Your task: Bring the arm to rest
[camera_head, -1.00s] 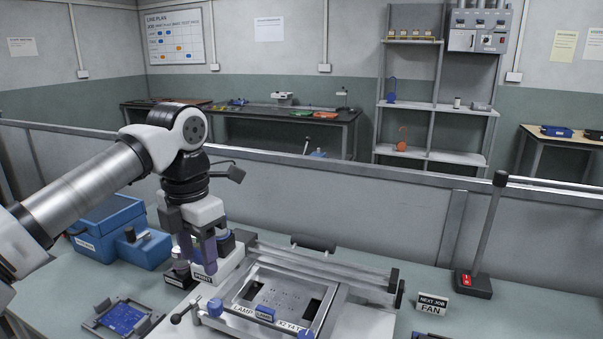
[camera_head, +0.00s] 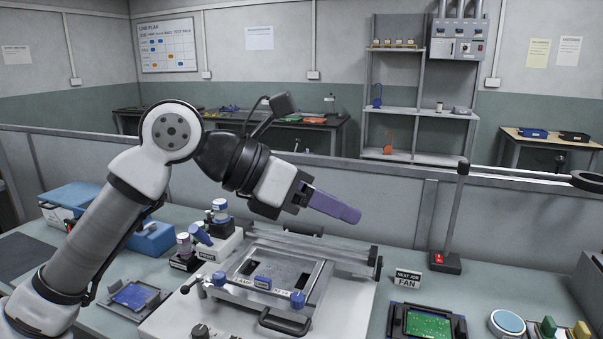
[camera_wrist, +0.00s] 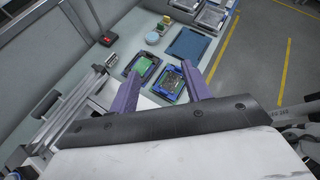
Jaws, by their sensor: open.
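My gripper (camera_head: 333,207) is raised above the bench, with its purple fingers pointing right and slightly down in the head view. In the wrist view the two purple fingers of my gripper (camera_wrist: 160,97) stand well apart with nothing between them. The gripper is open and empty. It is clear of the metal test fixture (camera_head: 262,282), which lies below it on a white base. In the head view the fingers overlap, so their gap is hidden there.
A blue board in a tray (camera_head: 136,295) lies left of the fixture. A green board in a tray (camera_head: 428,323) lies at right. Small bottles (camera_head: 220,210) stand behind the fixture. A lamp post (camera_head: 453,215) and a "NEXT JOB FAN" sign (camera_head: 407,280) stand at right.

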